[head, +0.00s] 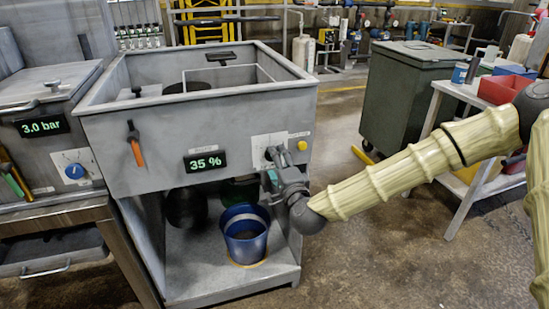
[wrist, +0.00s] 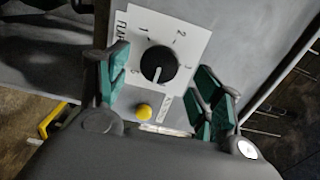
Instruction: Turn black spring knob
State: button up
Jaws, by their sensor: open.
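The black knob (wrist: 158,65) sits on a white numbered dial plate (wrist: 185,38) on the compactor's grey front panel. A white pointer mark on the knob is toward the plate's lower edge. My gripper (wrist: 165,88) is open, with one teal finger to the left of the knob and the other to the right. A gap shows between each finger and the knob in the wrist view. In the head view my gripper (head: 272,165) is in front of the dial plate (head: 268,145) and hides the knob.
A yellow button (head: 302,145) is near the dial plate; in the wrist view the button (wrist: 143,111) lies just below the knob. An orange-handled lever (head: 136,150) and a 35 % display (head: 204,162) are farther left. A blue bucket (head: 245,220) stands on the shelf beneath.

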jog(key=v, duration=0.8)
jog(key=s+a+f+n+g, duration=0.1)
jog(key=s+f+n+g, duration=0.2)
jog(key=f, duration=0.6)
jog(key=s+f+n+g, duration=0.2)
jog(key=s+f, duration=0.3)
jog(key=f, duration=0.4)
jog(key=s+d+f+n+g+h, duration=0.1)
jog(key=s+d+f+n+g, duration=0.15)
jog(key=s+f, duration=0.6)
jog(key=s+d+f+n+g+h, duration=0.15)
jog(key=s+d+f+g, duration=0.25)
jog(key=s+f, duration=0.4)
jog(key=s+d+f+n+g+h, duration=0.1)
jog(key=s+d+f+n+g, duration=0.25)
jog(key=s+d, duration=0.4)
jog(key=s+d+f+n+g+h, duration=0.2)
jog(key=s+d+f, duration=0.35)
jog(key=s, duration=0.25)
notch_tip(320, 180, up, 15)
jog(key=d+p, duration=0.1)
jog(key=p, duration=1.2)
jog(key=shift+f+p, duration=0.15)
jog(key=shift+p, duration=0.25)
